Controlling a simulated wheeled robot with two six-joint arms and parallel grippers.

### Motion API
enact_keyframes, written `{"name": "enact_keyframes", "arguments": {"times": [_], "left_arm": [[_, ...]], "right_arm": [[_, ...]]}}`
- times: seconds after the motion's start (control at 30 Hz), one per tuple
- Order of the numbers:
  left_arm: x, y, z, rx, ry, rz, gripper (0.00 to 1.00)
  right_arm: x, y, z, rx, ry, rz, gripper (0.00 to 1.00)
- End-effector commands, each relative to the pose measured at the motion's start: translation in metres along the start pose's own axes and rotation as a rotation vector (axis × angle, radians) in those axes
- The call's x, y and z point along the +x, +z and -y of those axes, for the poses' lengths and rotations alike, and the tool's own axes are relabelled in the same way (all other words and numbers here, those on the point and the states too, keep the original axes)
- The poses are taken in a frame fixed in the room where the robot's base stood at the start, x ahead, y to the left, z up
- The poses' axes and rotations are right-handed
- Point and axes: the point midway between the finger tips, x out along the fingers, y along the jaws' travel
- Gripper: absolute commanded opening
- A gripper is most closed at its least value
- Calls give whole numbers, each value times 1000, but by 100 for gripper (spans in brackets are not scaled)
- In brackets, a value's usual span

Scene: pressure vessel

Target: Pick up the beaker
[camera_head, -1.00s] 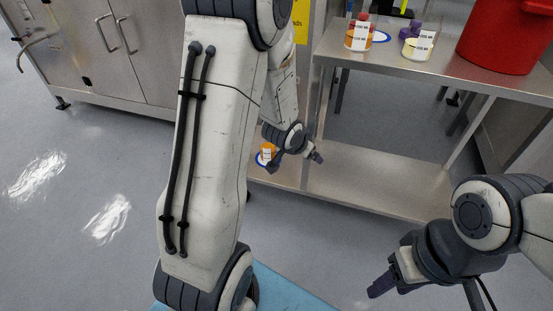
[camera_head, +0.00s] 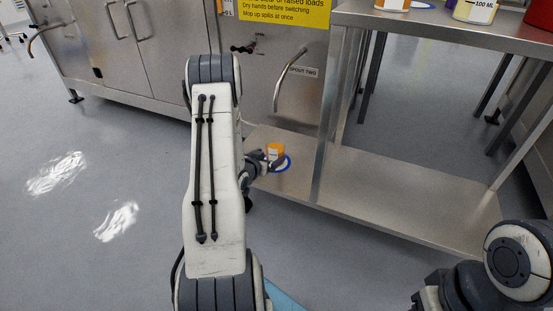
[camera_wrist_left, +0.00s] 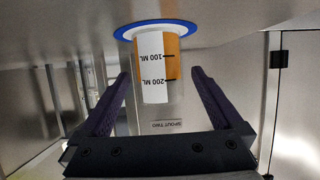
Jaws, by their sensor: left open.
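The beaker (camera_head: 275,151) is clear with orange contents and a white label marked 100 ML and 200 ML. It stands on a white disc with a blue rim (camera_head: 287,163) on the lower shelf. My left gripper (camera_head: 268,166) is at the beaker, partly hidden in the head view. In the left wrist view, the beaker (camera_wrist_left: 153,70) lies between the two open dark fingers of my left gripper (camera_wrist_left: 160,74), with a gap on each side. The blue-rimmed disc (camera_wrist_left: 190,25) shows at the top there. My right arm is at the lower right, with its fingers out of frame.
The steel bench's lower shelf (camera_head: 400,195) is bare to the right. A bench leg (camera_head: 325,130) stands just right of the beaker. More containers (camera_head: 475,10) stand on the top. A cabinet with a spout (camera_head: 290,75) rises behind. Grey floor is clear at left.

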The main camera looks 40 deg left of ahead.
Motion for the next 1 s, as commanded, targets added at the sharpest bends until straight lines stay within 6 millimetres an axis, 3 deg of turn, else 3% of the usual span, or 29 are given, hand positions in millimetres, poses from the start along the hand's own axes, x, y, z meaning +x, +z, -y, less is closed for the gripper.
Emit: {"name": "enact_keyframes", "arguments": {"times": [0.4,0.7,0.77,0.9,1.0], "left_arm": [[50,0,-5,3,5,-2,100],[53,-3,-4,1,3,0,100],[53,-3,-4,1,3,0,81],[53,-3,-4,1,3,0,28],[53,-3,-4,2,3,-1,28]], "right_arm": [[41,2,-3,0,0,0,50],[40,2,-3,0,0,0,50],[40,2,-3,0,0,0,50],[40,2,-3,0,0,0,50],[40,2,-3,0,0,0,50]]}}
